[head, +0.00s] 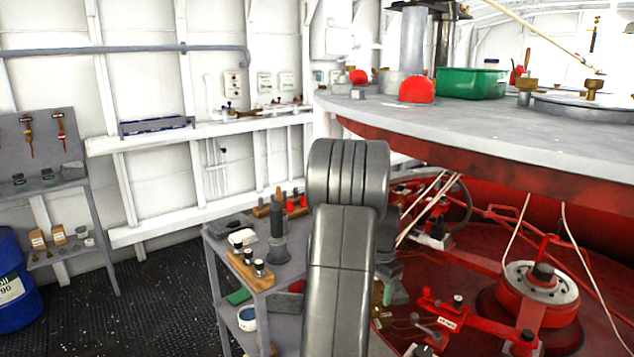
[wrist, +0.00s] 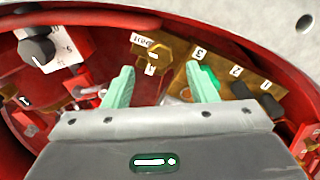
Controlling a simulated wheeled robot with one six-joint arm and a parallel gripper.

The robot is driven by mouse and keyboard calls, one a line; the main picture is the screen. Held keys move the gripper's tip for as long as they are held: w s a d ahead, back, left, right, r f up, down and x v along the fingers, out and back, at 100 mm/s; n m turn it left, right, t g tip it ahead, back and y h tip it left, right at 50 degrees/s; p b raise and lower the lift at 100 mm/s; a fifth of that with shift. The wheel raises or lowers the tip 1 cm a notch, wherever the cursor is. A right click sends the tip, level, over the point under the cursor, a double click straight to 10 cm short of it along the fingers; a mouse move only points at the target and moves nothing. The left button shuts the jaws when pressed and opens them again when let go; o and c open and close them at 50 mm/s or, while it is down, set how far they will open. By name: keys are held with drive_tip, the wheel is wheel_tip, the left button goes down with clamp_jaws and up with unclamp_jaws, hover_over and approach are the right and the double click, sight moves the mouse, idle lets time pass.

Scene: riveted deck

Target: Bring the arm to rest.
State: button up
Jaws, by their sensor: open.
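My arm (head: 345,240) rises in the middle of the head view, grey and bent at a rounded joint near the top. My gripper (wrist: 161,83) shows in the wrist view with two pale green fingers spread apart and nothing between them. Beyond the fingers is a brass plate (wrist: 232,88) marked with numbers, with dark blocks and a bright green piece near the right finger. I cannot tell how far the fingertips are from it. In the head view, the gripper is mostly hidden behind my arm.
A round grey top (head: 500,135) overhangs red machinery at the right; a green bin (head: 470,83) stands on it. A grey shelf cart (head: 283,268) with tools stands close left of my arm. A blue drum (head: 15,285) is far left. Dark floor (head: 160,310) is clear between.

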wheel_tip(320, 180, down, 5)
drive_tip(key=shift+f, duration=0.15)
idle(0.4)
wheel_tip(320, 180, up, 14)
wheel_tip(320, 180, down, 14)
drive_tip(key=n, duration=0.4)
drive_tip(key=shift+n, duration=0.3)
drive_tip(key=n, duration=0.4)
drive_tip(key=shift+n, duration=0.3)
drive_tip(key=n, duration=0.4)
drive_tip(key=shift+n, duration=2.5)
